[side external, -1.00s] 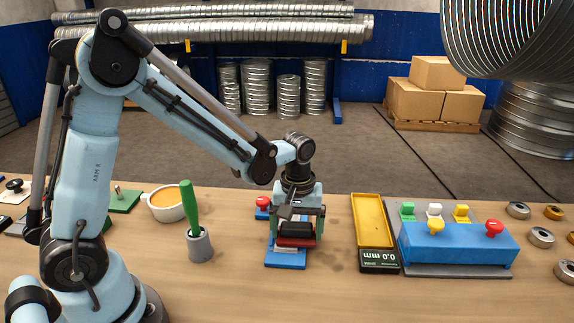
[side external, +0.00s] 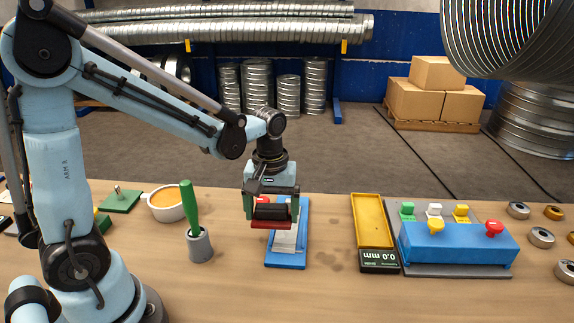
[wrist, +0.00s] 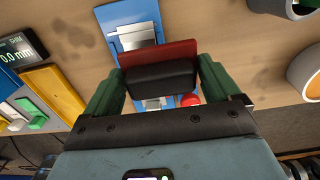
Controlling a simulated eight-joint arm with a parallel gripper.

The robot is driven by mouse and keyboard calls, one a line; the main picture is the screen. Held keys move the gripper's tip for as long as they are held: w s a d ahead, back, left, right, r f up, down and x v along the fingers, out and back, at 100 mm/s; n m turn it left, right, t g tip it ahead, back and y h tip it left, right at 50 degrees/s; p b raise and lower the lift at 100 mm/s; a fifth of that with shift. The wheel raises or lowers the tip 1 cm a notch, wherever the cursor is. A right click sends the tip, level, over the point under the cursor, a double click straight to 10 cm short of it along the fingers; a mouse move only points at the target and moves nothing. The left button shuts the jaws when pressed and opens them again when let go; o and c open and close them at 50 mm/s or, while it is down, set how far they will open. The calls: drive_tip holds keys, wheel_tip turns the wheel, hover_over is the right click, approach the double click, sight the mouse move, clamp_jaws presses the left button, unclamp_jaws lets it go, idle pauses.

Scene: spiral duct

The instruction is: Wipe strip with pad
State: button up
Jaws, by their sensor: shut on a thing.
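My gripper (side external: 270,212) is shut on a pad with a black grip and a red base (side external: 268,223). In the wrist view, the black grip (wrist: 160,76) sits between the green fingers, with the red base (wrist: 158,53) beyond it. The pale metallic strip (side external: 284,242) lies on a blue board (side external: 300,250).
A grey cup (side external: 200,246) with a green-handled tool stands left of the board. A white bowl (side external: 158,212) is behind it. Right are a yellow tray with a display (side external: 372,222) and a blue box with colored knobs (side external: 455,248). Table space in front of the board is clear.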

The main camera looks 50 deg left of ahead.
drive_tip(key=shift+r, duration=1.8)
